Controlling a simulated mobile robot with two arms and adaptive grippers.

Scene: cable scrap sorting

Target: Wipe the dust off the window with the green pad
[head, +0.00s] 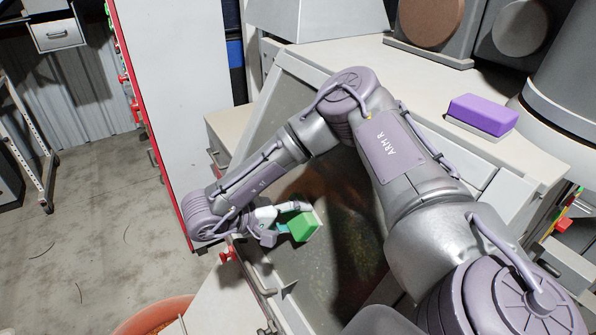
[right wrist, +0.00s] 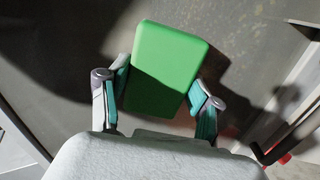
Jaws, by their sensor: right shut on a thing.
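The green pad (head: 302,226) is a block held in my right gripper (head: 284,222). In the right wrist view the green pad (right wrist: 168,62) sits between the two teal-tipped fingers of the gripper (right wrist: 160,92), which is shut on it. The window (head: 330,240) is a dark sloping pane in a pale frame, with the pad over its left part. Speckled dust shows on the pane (right wrist: 262,45) in the right wrist view. I cannot tell whether the pad touches the glass. My right arm hides much of the window. My left gripper is not in view.
A purple block (head: 483,113) lies on a light holder on the pale top at the right. A red knob (head: 228,254) sits by the window's left edge. A terracotta-coloured round container (head: 155,316) stands at the bottom. A tall grey cabinet (head: 175,80) stands at the left, with open floor beyond.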

